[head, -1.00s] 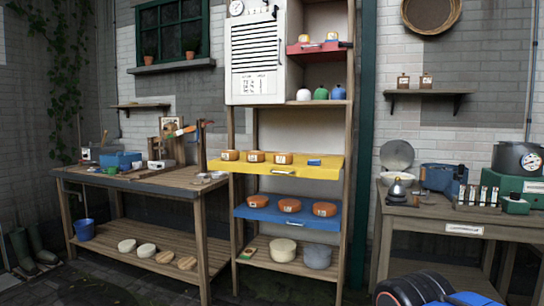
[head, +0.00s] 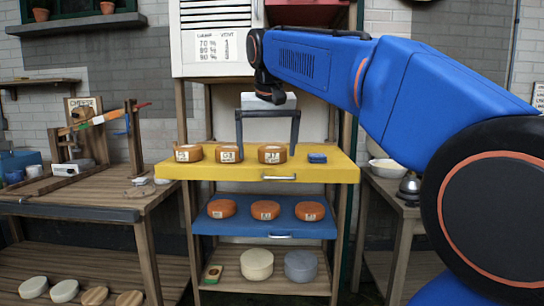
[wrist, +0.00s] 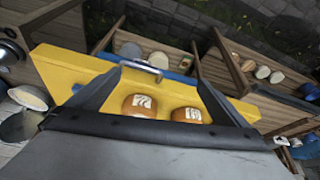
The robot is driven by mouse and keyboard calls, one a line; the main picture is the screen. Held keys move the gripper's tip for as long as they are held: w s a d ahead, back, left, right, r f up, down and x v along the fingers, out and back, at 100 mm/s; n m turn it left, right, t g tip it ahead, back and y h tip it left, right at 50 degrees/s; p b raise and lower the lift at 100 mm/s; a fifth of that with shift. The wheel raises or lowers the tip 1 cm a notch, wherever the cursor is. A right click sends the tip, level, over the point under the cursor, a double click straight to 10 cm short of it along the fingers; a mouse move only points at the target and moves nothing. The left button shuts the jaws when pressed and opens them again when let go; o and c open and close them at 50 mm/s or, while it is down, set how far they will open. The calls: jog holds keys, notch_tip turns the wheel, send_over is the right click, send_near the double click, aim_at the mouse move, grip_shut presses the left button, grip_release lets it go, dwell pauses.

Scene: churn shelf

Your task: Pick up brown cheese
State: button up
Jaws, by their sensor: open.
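Three round brown-orange cheeses with white labels stand in a row on the yellow shelf tray (head: 335,172): a left one (head: 188,153), a middle one (head: 229,153) and a right one (head: 272,154). My gripper (head: 267,147) is open and empty above this tray. In the head view its two fingers point down either side of the right cheese. In the wrist view two of the labelled cheeses, one left (wrist: 141,105) and one right (wrist: 187,115), show between the open fingers. I cannot tell whether a finger touches one.
A small blue block (head: 317,158) lies right of the cheeses. Below, a blue tray (head: 320,230) holds three orange-red cheeses. A cream wheel (head: 257,264) and a grey wheel (head: 301,266) stand on the bottom shelf. A white cabinet (head: 212,45) hangs above left.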

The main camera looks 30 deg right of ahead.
jog(key=w+d+r+m+h, duration=0.1)
jog(key=w+d+r+m, duration=0.15)
jog(key=w+r, duration=0.25)
jog(key=w+d+r+m, duration=0.1)
jog(key=w+d+r, duration=0.2)
jog(key=w+r, duration=0.25)
send_near(272, 148)
jog(key=x, duration=0.4)
jog(key=w+x, duration=0.1)
jog(key=x, duration=0.1)
jog(key=shift+w+d+r, duration=0.15)
jog(key=shift+r, duration=0.05)
jog(key=shift+s+x, duration=0.2)
jog(key=shift+x, duration=1.1)
jog(key=shift+s+x, duration=0.25)
jog(key=shift+x, duration=1.05)
jog(key=shift+f, duration=0.1)
jog(key=shift+c, duration=0.3)
jog(key=c, duration=1.4)
